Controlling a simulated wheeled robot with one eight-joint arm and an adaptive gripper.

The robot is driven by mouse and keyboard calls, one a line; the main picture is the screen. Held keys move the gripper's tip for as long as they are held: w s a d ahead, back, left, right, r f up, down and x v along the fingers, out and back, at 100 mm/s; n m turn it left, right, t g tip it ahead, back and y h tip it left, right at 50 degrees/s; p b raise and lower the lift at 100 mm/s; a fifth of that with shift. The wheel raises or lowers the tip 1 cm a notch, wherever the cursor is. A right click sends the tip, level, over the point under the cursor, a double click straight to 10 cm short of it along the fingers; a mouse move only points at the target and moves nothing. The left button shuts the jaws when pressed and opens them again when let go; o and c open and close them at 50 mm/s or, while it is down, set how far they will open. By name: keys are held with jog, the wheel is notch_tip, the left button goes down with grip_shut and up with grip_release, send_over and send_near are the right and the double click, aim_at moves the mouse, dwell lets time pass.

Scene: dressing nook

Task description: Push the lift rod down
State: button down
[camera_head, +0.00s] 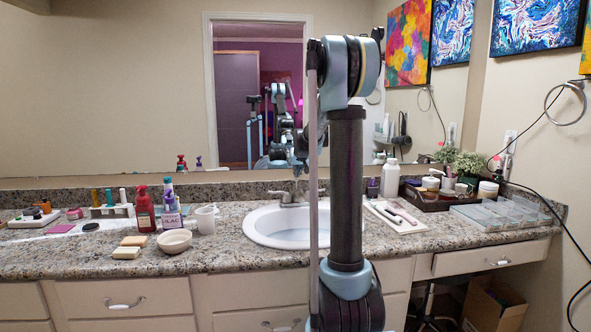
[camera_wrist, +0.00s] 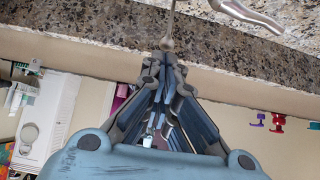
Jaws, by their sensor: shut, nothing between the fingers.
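The lift rod (camera_wrist: 168,30) shows at the top of the wrist view as a thin metal rod with a rounded knob at its end. My gripper (camera_wrist: 165,60) is shut and empty, its fingertips together right beside the knob; whether they touch it I cannot tell. The metal faucet (camera_head: 290,197) stands behind the sink (camera_head: 275,226) in the head view, partly hidden by my arm. A curved metal piece beside the rod, probably part of the faucet (camera_wrist: 248,14), also shows in the wrist view. The rod is too small to make out in the head view.
The granite counter (camera_head: 110,262) holds a red pump bottle (camera_head: 145,210), a white mug (camera_head: 206,219) and a bowl (camera_head: 174,241) left of the sink. A white bottle (camera_head: 390,178) and a tray (camera_head: 395,216) stand right. A mirror (camera_head: 240,120) rises close behind the faucet.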

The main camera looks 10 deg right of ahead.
jog(key=shift+f, duration=0.15)
notch_tip(320, 180, down, 2)
jog(key=shift+f, duration=0.4)
jog(key=shift+s, duration=0.1)
jog(key=shift+f, duration=0.1)
